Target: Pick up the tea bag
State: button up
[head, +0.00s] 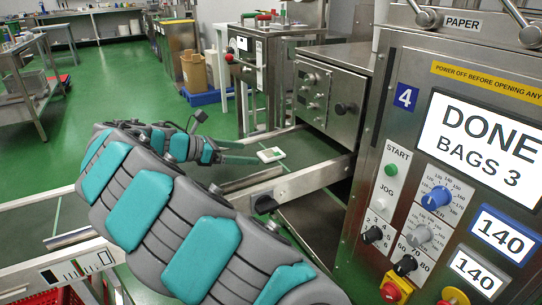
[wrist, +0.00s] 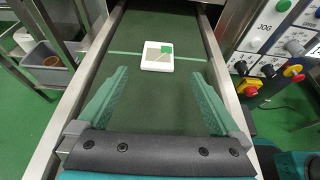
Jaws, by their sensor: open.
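The tea bag (wrist: 158,56) is a small white square packet with a green corner tag. It lies flat on the dark green conveyor belt (wrist: 150,98). It also shows in the head view (head: 271,155), just beyond my gripper (head: 240,151). In the wrist view my gripper (wrist: 158,95) is open, with its two teal fingers spread wide over the belt. The tea bag is ahead of the fingertips, roughly centred between them. Nothing is between the fingers.
Metal rails (wrist: 222,75) edge the belt on both sides. The packing machine (head: 400,110) stands at the right, its screen reading DONE, BAGS 3. The belt around the tea bag is clear.

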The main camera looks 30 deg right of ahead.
aim_at(272, 152)
jog(key=shift+x, duration=1)
jog(key=shift+r+x, duration=0.15)
jog(key=shift+x, duration=1.2)
jog(key=shift+r+x, duration=0.2)
jog(key=shift+x, duration=1.2)
jog(key=shift+w, duration=0.2)
jog(key=shift+c, duration=0.2)
jog(key=c, duration=1.4)
